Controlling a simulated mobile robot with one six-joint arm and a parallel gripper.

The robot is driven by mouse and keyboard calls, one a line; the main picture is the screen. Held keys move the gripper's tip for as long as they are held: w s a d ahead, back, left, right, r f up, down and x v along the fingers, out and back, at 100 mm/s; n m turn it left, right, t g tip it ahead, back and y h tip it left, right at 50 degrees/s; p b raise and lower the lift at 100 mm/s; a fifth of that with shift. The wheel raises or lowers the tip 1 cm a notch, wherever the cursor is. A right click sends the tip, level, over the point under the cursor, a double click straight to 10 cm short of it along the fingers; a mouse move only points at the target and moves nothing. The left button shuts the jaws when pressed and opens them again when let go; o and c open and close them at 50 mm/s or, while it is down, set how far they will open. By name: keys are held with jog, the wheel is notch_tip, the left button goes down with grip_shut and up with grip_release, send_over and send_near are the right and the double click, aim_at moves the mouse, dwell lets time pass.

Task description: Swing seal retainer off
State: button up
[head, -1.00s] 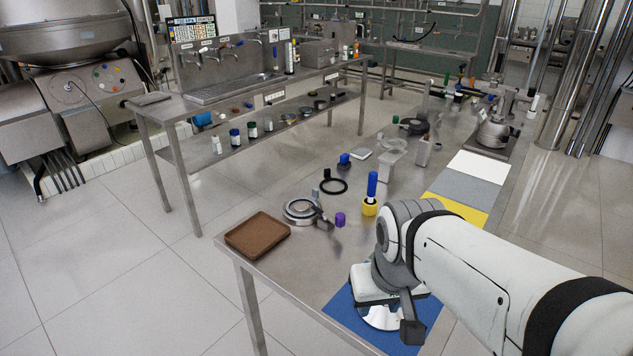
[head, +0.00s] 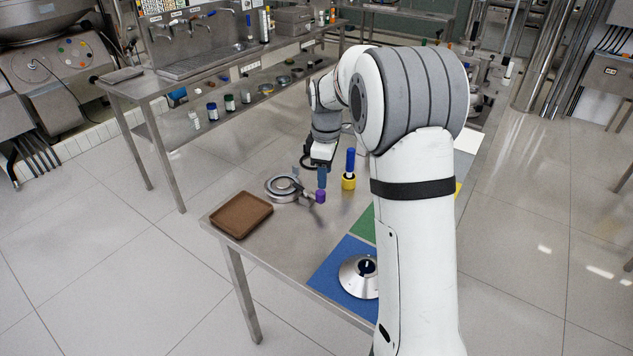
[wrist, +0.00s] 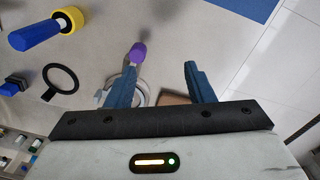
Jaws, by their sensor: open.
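The seal retainer appears to be the round metal ring fitting (head: 284,187) near the table's left edge, with a short dark arm reaching right. A purple knob (head: 320,197) is at that arm's end; I cannot tell if it is attached. My gripper (head: 322,184) has blue fingers pointing down, just above or behind the purple knob. In the wrist view my gripper (wrist: 160,68) is open, with nothing held between its fingers. The purple knob (wrist: 137,52) shows beyond the left finger, which partly hides the metal ring (wrist: 142,97).
A brown tray (head: 241,214) lies at the table's left corner. A yellow-based blue-handled tool (head: 349,182) stands right of the gripper. A metal cone (head: 358,280) sits on a blue mat (head: 326,268). A black ring (wrist: 60,80) lies nearby. My arm hides the table's far right.

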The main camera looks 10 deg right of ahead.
aim_at(321, 192)
jog(key=w+f+n, duration=0.1)
jog(key=w, duration=0.1)
jog(key=w+f+n, duration=0.1)
jog(key=w+f, duration=0.1)
jog(key=shift+w+f+p, duration=0.15)
jog(key=shift+w+p, duration=0.2)
jog(key=shift+w, duration=0.05)
jog(key=shift+w+f+n, duration=0.15)
jog(key=shift+f+n, duration=0.15)
notch_tip(321, 192, down, 8)
jog(key=shift+r+p, duration=0.15)
jog(key=shift+p, duration=0.55)
jog(key=c, duration=1)
